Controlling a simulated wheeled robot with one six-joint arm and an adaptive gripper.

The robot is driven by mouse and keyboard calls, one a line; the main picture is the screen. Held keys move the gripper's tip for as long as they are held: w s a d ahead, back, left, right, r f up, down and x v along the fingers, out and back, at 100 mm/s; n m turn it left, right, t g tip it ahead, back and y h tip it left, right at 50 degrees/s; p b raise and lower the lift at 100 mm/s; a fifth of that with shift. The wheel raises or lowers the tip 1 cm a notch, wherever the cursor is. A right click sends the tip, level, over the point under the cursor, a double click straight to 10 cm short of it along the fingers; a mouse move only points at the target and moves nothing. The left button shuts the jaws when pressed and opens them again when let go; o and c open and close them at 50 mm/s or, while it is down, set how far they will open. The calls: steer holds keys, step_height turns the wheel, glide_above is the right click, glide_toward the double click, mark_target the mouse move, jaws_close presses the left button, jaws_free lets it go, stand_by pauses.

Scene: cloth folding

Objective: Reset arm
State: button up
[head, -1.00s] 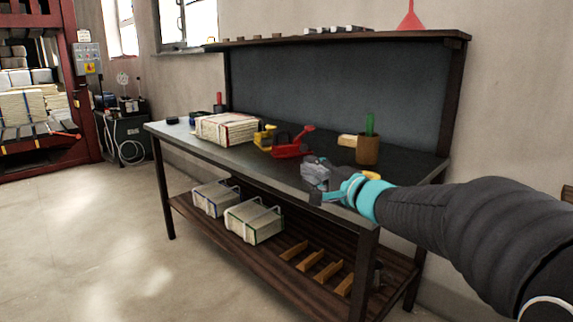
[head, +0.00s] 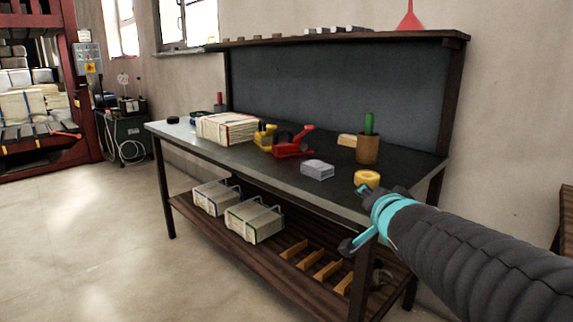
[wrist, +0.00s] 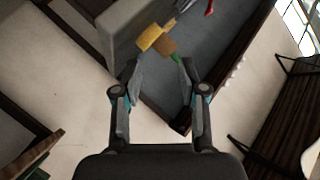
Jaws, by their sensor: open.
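My gripper (head: 360,218) hangs at the front right corner of the workbench (head: 250,165) in the head view. Its jaws are open and empty, and the dark sleeved arm reaches in from the right. In the wrist view the two fingers (wrist: 159,75) stand apart, with floor and bench beyond them. A small grey block (head: 317,170) lies on the bench top, left of the gripper and clear of it.
A brown cup (head: 367,150) holding a green item, a red tool (head: 293,144), a yellow tool (head: 265,137) and a paper bundle (head: 227,128) stand on the bench. The lower shelf holds two bundles (head: 255,221) and wooden pieces. Floor (head: 100,240) at left is clear.

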steer(key=s+f+n+g, duration=0.4)
steer(key=s+f, duration=0.3)
steer(key=s, duration=0.5)
steer(key=s+a+f+n+g, duration=0.1)
steer(key=s+f+n+g, duration=0.3)
steer(key=s+f, duration=0.3)
steer(key=s, duration=0.5)
steer(key=shift+a+f+n+g, duration=0.15)
steer(key=shift+a+n+g, duration=0.05)
steer(key=shift+n+g, duration=0.2)
